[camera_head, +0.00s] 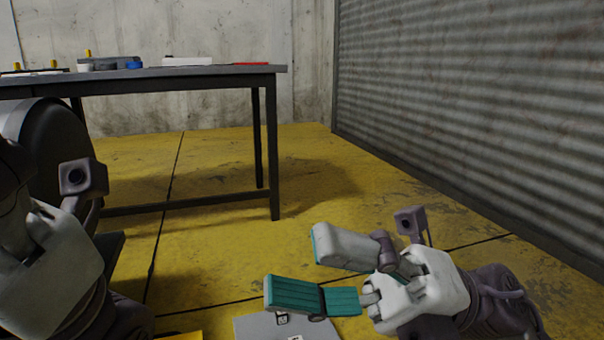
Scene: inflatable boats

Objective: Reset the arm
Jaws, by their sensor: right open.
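My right gripper (292,268) is at the lower middle right, above the yellow floor. Its two fingers, with teal pads, stand wide apart with nothing between them. The white body of my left gripper (50,270) shows at the lower left edge, with a small camera block above it. Its fingertips cannot be made out, so I cannot tell whether it is open or holds anything.
A grey table (150,75) stands at the back left. On it lie grey parts (110,63), a blue piece (134,65), a white piece (187,61) and a red item (251,64). A grey surface with labels (255,327) shows below my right gripper. A corrugated shutter (480,100) bounds the right.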

